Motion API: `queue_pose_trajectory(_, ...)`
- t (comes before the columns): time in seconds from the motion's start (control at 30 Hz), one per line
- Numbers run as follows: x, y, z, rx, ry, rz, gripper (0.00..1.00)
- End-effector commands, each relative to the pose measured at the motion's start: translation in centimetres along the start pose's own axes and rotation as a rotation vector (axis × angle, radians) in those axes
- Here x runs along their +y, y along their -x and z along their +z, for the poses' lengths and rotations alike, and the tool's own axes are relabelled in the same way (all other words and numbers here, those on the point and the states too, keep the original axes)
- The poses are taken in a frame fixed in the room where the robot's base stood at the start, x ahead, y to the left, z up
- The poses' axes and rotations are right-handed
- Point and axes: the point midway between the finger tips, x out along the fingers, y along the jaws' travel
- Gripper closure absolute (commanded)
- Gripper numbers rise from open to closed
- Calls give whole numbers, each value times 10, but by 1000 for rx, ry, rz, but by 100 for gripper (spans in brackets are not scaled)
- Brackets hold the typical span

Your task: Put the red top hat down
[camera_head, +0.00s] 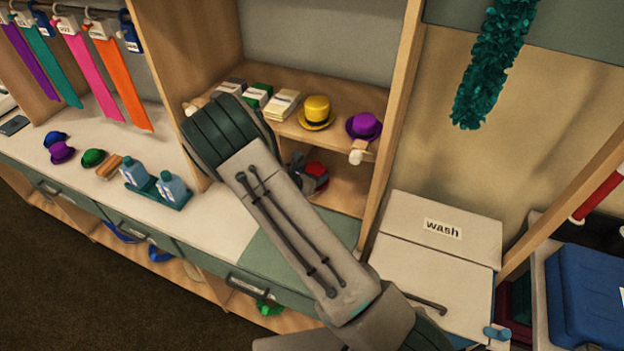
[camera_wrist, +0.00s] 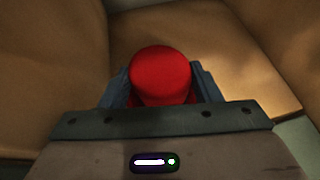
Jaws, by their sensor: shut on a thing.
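The red top hat (camera_wrist: 160,74) is between the two fingers of my gripper (camera_wrist: 161,88) in the wrist view, its flat crown facing the camera. My gripper is shut on it. In the head view the red top hat (camera_head: 317,176) shows at the end of my gripper (camera_head: 304,172), inside the lower compartment of the wooden shelf unit, partly hidden by my arm. Bare wooden shelf floor (camera_wrist: 225,80) shows around the hat in the wrist view. I cannot tell whether the hat touches it.
The upper shelf (camera_head: 345,141) holds a yellow top hat (camera_head: 317,112), a purple hat (camera_head: 364,126) and several small boxes. A wooden side panel (camera_head: 398,120) bounds the compartment on the right. The counter at left bears several hats and a bottle tray (camera_head: 160,196). A wash box (camera_head: 440,240) stands at right.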

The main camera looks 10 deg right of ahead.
Motion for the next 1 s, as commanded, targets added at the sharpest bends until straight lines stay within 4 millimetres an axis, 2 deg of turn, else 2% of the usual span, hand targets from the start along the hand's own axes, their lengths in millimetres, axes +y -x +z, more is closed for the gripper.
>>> queue_pose_trajectory(0.03, 0, -6, -12, 0, 3, 0, 68)
queue_pose_trajectory(0.1, 0, -8, -17, 0, 2, 0, 68)
queue_pose_trajectory(0.5, 0, -9, -20, 0, 0, 0, 68)
queue_pose_trajectory(0.53, 0, -9, -19, 0, 0, 0, 37)
queue_pose_trajectory(0.57, 0, -8, -18, 0, 0, 0, 34)
queue_pose_trajectory(1.0, 1, -2, -16, 0, 0, 2, 34)
